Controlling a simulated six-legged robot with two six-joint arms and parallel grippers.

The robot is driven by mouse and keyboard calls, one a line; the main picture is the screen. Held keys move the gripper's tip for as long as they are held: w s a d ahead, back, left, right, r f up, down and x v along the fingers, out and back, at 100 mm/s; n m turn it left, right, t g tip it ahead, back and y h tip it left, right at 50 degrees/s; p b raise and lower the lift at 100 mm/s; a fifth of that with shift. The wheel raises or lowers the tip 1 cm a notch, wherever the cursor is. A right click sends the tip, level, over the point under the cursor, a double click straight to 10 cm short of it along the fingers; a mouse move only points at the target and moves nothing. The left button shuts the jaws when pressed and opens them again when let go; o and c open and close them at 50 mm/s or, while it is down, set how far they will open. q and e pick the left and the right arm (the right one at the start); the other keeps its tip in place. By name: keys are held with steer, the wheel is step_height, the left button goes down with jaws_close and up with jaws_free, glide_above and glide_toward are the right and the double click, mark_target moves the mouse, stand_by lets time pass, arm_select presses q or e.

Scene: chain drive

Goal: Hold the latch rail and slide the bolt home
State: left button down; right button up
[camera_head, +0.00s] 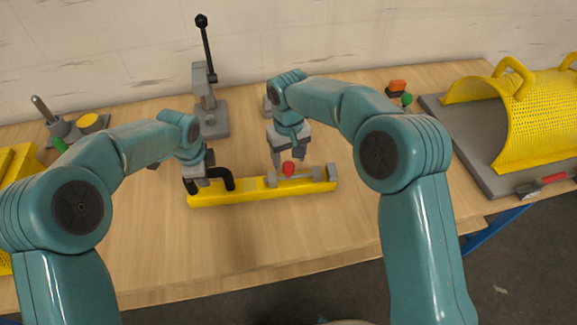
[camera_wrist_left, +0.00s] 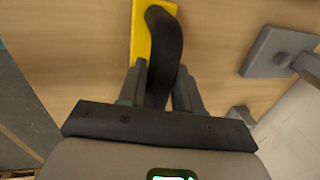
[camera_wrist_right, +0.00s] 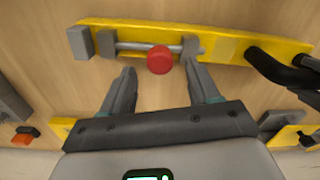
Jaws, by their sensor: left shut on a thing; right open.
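The yellow latch rail (camera_head: 240,194) lies on the wooden table, with a black handle (camera_wrist_left: 166,45) at its left end in the head view. My left gripper (camera_wrist_left: 160,82) is shut on this handle, one finger on each side. A grey bolt (camera_wrist_right: 135,46) with a red knob (camera_wrist_right: 160,60) lies along the rail's other half between grey brackets. A separate grey end block (camera_wrist_right: 80,42) stands beyond the bolt; I see no rod in the gap before it. My right gripper (camera_wrist_right: 159,82) is open, its fingertips apart on either side of the knob, which looks just ahead of them.
A grey lever clamp (camera_head: 212,118) stands behind the rail. A grey plate with a yellow perforated cover (camera_head: 540,120) is at the right, with a red-handled tool (camera_head: 545,184). A yellow disc (camera_head: 88,120) lies at the left. The table in front of the rail is clear.

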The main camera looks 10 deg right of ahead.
mark_target(289, 165)
arm_select(q)
steer(key=shift+s+f, duration=0.15)
steer(key=shift+f, duration=0.15)
arm_select(e)
steer(key=shift+f, duration=2.4)
jaws_close()
steer(key=shift+s+d, duration=0.15)
steer(key=shift+d, duration=2.4)
jaws_free()
step_height(289, 165, up, 12)
steer(key=shift+s+r, duration=0.1)
